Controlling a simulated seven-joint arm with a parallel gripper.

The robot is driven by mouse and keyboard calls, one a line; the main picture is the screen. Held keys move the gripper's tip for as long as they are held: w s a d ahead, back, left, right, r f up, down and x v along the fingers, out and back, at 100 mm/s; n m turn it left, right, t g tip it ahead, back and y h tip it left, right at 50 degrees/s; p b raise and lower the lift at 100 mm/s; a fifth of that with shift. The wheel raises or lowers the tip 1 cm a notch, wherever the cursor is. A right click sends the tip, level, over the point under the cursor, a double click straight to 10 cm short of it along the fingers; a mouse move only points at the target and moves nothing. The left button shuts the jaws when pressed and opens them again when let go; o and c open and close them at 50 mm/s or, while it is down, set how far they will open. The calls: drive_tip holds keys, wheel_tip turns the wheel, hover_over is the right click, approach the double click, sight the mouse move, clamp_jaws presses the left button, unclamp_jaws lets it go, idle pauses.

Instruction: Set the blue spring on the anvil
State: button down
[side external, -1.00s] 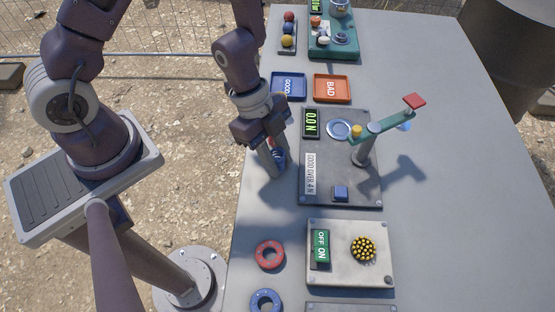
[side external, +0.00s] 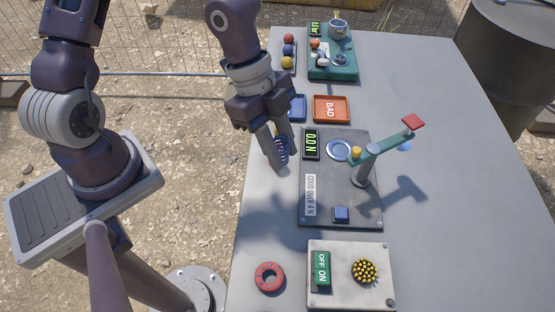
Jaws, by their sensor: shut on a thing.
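The blue spring (side external: 281,150) is between the fingers of my gripper (side external: 280,156), which is shut on it. The fingers hide part of the spring. They point down, left of the dark tester plate (side external: 355,205). A round pale-blue and silver disc (side external: 340,150), which looks like the anvil, sits on the plate to the right of my gripper. The disc looks empty.
A display reading 0.0 N (side external: 311,143) stands between my gripper and the disc. A blue tray (side external: 297,108), partly hidden by my gripper, and an orange BAD tray (side external: 332,109) lie behind. A switch box (side external: 350,275) and red ring (side external: 269,277) are in front. The table's right side is clear.

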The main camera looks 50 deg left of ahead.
drive_tip(key=w+d+f+n+t, duration=0.15)
drive_tip(key=w+n, duration=0.25)
drive_tip(key=w, duration=1.2)
hover_over(346, 151)
drive_tip(key=a, duration=0.1)
drive_tip(key=shift+s+a+f, duration=0.1)
drive_tip(key=shift+s+f, duration=0.1)
drive_tip(key=shift+f, duration=1)
drive_tip(key=shift+s+f, duration=0.2)
drive_tip(key=shift+f, duration=1)
drive_tip(key=shift+f, duration=1.05)
